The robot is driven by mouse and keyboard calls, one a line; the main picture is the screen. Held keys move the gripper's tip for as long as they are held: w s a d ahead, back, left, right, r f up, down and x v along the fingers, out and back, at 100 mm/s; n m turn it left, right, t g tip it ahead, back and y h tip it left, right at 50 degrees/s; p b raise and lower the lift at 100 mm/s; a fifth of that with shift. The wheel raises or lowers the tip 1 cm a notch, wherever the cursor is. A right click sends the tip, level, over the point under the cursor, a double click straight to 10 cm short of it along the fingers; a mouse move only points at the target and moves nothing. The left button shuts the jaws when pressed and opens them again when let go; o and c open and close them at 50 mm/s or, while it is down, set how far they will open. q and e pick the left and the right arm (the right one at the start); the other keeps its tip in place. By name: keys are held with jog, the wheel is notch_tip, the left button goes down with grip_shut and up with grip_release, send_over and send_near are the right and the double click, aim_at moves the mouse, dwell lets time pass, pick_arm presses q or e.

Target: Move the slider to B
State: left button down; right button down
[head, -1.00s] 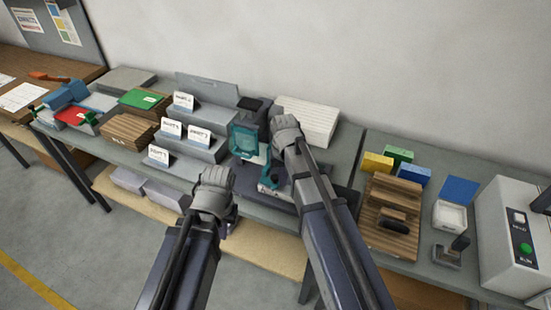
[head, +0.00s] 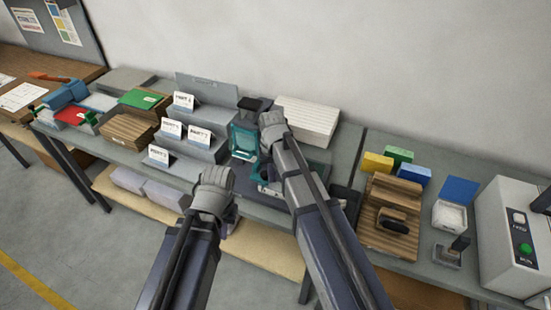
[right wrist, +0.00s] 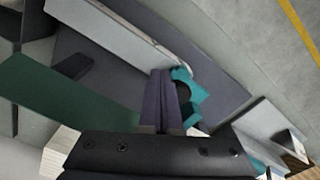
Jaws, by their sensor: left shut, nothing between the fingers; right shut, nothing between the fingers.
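A teal frame-like part (head: 243,140) stands on a dark device on the middle bench. My right gripper (head: 271,122) is over this device, just right of the teal frame, and my right arm hides much of it. In the right wrist view my right gripper's fingers (right wrist: 160,75) are shut and empty, close beside a small teal piece (right wrist: 188,92) with a dark round part. I cannot tell whether they touch. Which piece is the slider is unclear, and no B mark is readable. My left gripper (head: 213,192) is shut at the bench's front edge, its fingertips mostly hidden.
A pale grey rail (right wrist: 115,30) and a dark green panel (right wrist: 65,95) lie near the right fingers. A stepped grey stand with cards (head: 188,145) is left of the device, a white stack (head: 308,118) behind it. A wooden holder (head: 388,215) stands to the right.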

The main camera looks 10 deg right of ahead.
jog(key=shift+s+d, duration=0.45)
jog(key=shift+d, duration=0.1)
notch_tip(320, 180, up, 7)
jog(key=p, duration=0.7)
jog(key=shift+w, duration=0.1)
dwell(0.5)
